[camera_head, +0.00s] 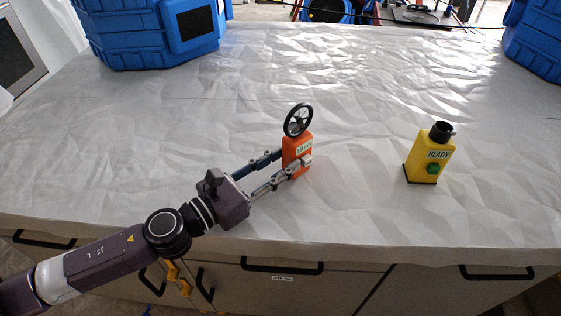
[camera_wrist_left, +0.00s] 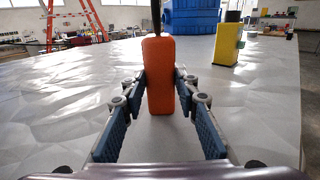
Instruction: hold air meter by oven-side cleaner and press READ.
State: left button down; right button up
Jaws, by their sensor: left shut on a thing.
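The orange air meter (camera_head: 296,158) with a black fan ring (camera_head: 298,120) on top is upright at the middle of the covered counter. My left gripper (camera_head: 296,163) is shut on its body, with one finger on each side. In the left wrist view the meter (camera_wrist_left: 159,75) stands between the fingers (camera_wrist_left: 160,95). A small display on it appears to read 1.0 m/s. My right gripper is not in view.
The counter (camera_head: 200,120) has a crinkled pale cover, bare between the meter and the yellow device. Blue cases stand at the back left (camera_head: 155,35) and back right (camera_head: 535,40). Drawers with black handles (camera_head: 282,266) lie below the front edge.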

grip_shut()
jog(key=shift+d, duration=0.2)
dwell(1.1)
